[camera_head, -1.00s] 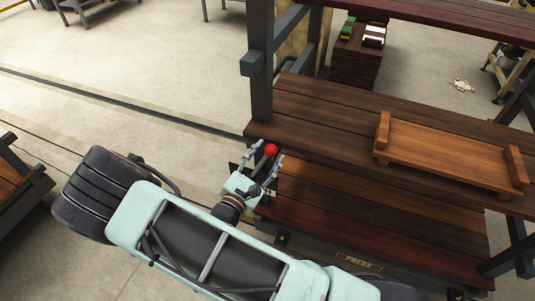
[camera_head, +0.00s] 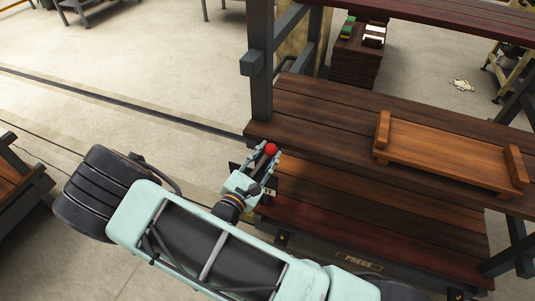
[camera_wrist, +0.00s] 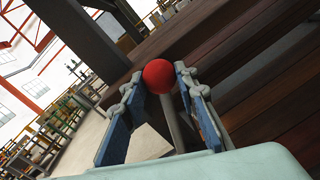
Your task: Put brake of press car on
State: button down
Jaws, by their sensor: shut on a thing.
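The press car (camera_head: 358,259) is a rack of dark wooden shelves on a dark metal frame, with a "PRESS" plate low on its side. Its brake lever has a red ball knob (camera_head: 271,149) at the left end of the car, by the corner post. My gripper (camera_head: 266,152) is shut on the lever, with a finger on each side just below the knob. In the wrist view the red knob (camera_wrist: 158,76) tops a grey rod (camera_wrist: 171,122) between the two blue-padded fingers. The lever's lower end is hidden.
A wooden tray (camera_head: 440,150) lies on the middle shelf to the right. The car's corner post (camera_head: 261,60) rises close beyond my gripper. A floor rail (camera_head: 120,104) runs at left, with open floor behind. A stack of dark boards (camera_head: 355,62) stands behind the car.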

jog(key=shift+w+a+r+n, duration=0.15)
jog(key=shift+a+n, duration=0.15)
jog(key=shift+a, duration=0.05)
jog(key=w+a+n+b, duration=0.1)
jog(key=w+a+n, duration=0.1)
jog(key=a+n, duration=0.2)
jog(key=w+a+n+t+b, duration=0.1)
jog(key=w+a+n, duration=0.1)
jog(key=a+n, duration=0.3)
jog(key=shift+w+a+f, duration=0.25)
jog(key=shift+w+a, duration=0.05)
jog(key=shift+a, duration=1.6)
jog(key=c, duration=1.5)
grip_release()
jog(key=shift+a, duration=0.1)
jog(key=shift+s, duration=0.1)
jog(key=r+v, duration=0.1)
jog(key=v, duration=1)
jog(key=shift+s+f, duration=0.4)
jog(key=shift+f, duration=0.15)
